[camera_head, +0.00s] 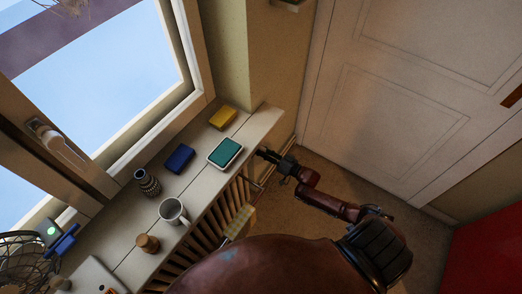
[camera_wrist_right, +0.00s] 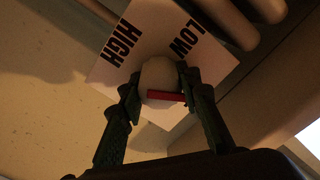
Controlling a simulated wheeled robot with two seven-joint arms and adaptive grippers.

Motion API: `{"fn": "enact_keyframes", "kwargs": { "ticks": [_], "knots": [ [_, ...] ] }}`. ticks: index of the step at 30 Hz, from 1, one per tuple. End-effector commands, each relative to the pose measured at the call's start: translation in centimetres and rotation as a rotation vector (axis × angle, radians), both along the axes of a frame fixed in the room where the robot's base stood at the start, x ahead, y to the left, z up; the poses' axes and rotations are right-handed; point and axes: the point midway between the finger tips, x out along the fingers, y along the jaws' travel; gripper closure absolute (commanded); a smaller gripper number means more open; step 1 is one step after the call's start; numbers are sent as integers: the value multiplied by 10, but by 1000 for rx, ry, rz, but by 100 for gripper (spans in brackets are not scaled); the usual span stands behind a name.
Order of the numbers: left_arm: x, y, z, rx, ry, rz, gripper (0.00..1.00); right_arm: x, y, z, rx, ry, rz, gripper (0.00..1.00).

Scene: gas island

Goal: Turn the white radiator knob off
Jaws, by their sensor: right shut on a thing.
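The white radiator knob (camera_wrist_right: 158,76) shows in the right wrist view as a rounded knob with a red bar (camera_wrist_right: 166,96) across its near face. Behind it is a white card (camera_wrist_right: 120,60) printed HIGH on the left and LOW on the right. My right gripper (camera_wrist_right: 160,92) is shut on the knob, one finger on each side. In the head view my right gripper (camera_head: 268,156) is at the end of the radiator, under the sill's right end, and the knob is hidden there. My left gripper is not in view.
The slatted radiator (camera_head: 208,232) runs under the window sill (camera_head: 200,150). On the sill stand a mug (camera_head: 173,211), a dark patterned vase (camera_head: 147,182), a teal-topped box (camera_head: 225,153), and blue and yellow blocks. A door (camera_head: 400,100) is at the right.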

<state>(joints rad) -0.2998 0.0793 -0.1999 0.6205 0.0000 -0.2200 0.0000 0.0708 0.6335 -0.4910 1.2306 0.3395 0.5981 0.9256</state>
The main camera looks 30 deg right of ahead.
Motion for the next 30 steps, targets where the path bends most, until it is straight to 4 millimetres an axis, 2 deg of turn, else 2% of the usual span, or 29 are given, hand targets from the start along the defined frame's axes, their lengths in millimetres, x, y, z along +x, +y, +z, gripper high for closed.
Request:
{"fn": "enact_keyframes", "kwargs": {
  "ticks": [15,30],
  "knots": [
    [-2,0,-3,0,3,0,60,0,-1,-1,375,158,-1,93],
    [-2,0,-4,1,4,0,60,0,-1,-1,495,205,-2,93]
  ]
}}
